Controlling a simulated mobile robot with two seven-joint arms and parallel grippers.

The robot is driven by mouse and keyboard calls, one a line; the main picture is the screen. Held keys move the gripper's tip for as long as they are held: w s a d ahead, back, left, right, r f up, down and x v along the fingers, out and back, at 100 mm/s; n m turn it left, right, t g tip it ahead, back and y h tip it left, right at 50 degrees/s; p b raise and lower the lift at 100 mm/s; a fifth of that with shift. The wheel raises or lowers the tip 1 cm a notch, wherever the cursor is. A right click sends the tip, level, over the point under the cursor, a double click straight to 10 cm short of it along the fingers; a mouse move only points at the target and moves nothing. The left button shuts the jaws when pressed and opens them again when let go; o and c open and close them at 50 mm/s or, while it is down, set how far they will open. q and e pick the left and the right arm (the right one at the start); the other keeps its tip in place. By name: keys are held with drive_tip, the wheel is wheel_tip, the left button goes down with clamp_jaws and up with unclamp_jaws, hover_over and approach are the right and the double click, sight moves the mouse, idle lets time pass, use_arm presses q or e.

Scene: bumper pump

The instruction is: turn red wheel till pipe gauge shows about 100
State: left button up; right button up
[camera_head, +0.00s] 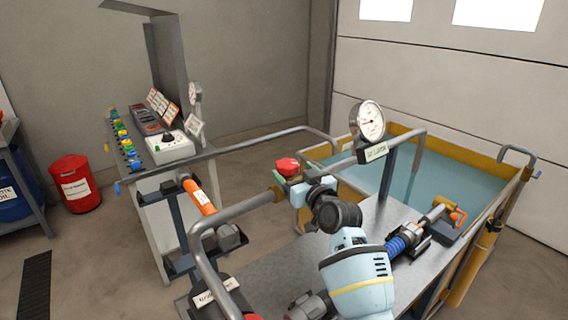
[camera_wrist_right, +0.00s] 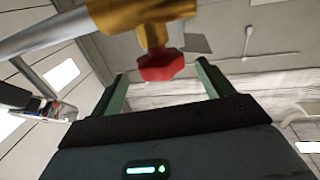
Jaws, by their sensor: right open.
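The red wheel (camera_head: 287,166) sits on a brass valve (camera_head: 277,194) on the grey pipe. It also shows in the right wrist view (camera_wrist_right: 161,66), hanging from the brass body. My right gripper (camera_head: 292,178) is at the wheel, partly hidden behind its own wrist. In the right wrist view its two green fingers (camera_wrist_right: 161,72) stand apart, with the wheel between and just beyond their tips; I cannot tell whether they touch it. The round white pipe gauge (camera_head: 368,121) stands on the pipe to the right; its needle is too small to read. My left gripper is out of view.
A blue-water tank with a yellow rim (camera_head: 402,130) lies behind the metal bench (camera_head: 268,248). Grey pipes (camera_head: 250,146) run around the wheel. A control cabinet (camera_head: 170,148) and a red bin (camera_head: 76,186) stand at the left. Open floor lies at the lower left.

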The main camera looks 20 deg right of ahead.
sight(285, 160)
drive_tip(key=shift+w+a+b, duration=0.15)
drive_tip(key=shift+w+a, duration=0.05)
drive_tip(key=shift+w, duration=0.85)
drive_tip(key=shift+w+a+b, duration=0.1)
drive_tip(key=shift+w+a, duration=0.05)
drive_tip(key=shift+w, duration=0.9)
drive_tip(key=shift+w+a+b, duration=0.15)
drive_tip(key=shift+w+a, duration=0.05)
drive_tip(key=shift+w, duration=0.85)
drive_tip(key=c, duration=1)
